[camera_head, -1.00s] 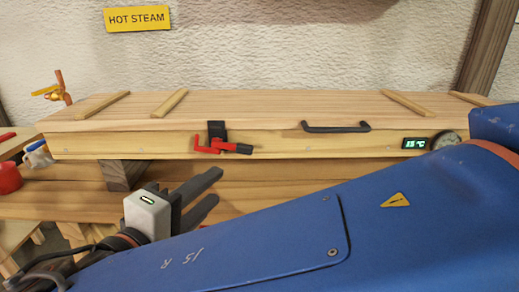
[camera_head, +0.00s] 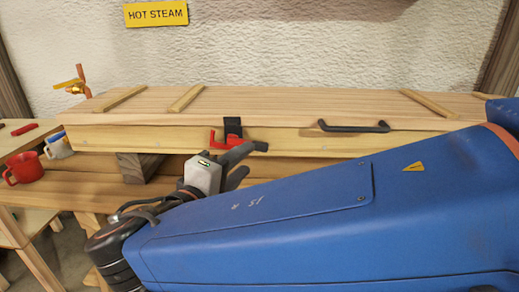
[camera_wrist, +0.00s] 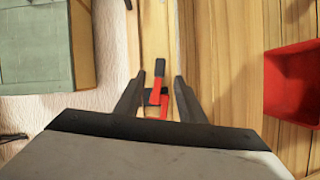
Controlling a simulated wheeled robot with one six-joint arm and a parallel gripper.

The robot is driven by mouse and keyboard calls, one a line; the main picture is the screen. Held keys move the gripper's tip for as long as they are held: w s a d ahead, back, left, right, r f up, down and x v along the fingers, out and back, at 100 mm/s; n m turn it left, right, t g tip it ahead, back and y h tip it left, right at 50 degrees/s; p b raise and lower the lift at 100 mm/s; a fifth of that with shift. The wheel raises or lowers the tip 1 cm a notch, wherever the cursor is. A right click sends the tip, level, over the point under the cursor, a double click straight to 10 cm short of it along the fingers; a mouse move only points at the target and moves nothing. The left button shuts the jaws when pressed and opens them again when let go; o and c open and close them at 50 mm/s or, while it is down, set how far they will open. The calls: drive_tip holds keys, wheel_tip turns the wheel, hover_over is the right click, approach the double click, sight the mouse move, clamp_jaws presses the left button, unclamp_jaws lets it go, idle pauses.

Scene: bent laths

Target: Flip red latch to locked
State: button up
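The red latch (camera_head: 219,141) sits on the front face of the long wooden steam box (camera_head: 95,137), below a black catch plate (camera_head: 232,126). Its black-tipped handle points right in the head view, roughly level. My gripper (camera_head: 246,161) is just in front of and below the latch, its dark fingers hiding part of it. In the wrist view the red latch (camera_wrist: 156,88) with its black tip shows between the two spread fingers of my gripper (camera_wrist: 158,80). The gripper is open and holds nothing. Whether a finger touches the latch cannot be told.
A black handle (camera_head: 348,127) is on the box front to the right. A brass valve (camera_head: 78,84) stands at its left end. A red mug (camera_head: 23,168) and a bluish mug (camera_head: 57,146) stand on the left. A red bin (camera_wrist: 293,82) shows in the wrist view.

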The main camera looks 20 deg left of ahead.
sight(258, 148)
drive_tip(key=shift+w+d+f, duration=0.1)
drive_tip(key=shift+w+d, duration=0.1)
drive_tip(key=shift+w, duration=0.95)
drive_tip(key=shift+w+d+f, duration=0.1)
drive_tip(key=shift+w+d, duration=0.05)
drive_tip(key=shift+w, duration=1)
drive_tip(key=shift+w+d+f, duration=0.1)
drive_tip(key=shift+w+d, duration=0.1)
drive_tip(key=shift+w, duration=0.95)
clamp_jaws()
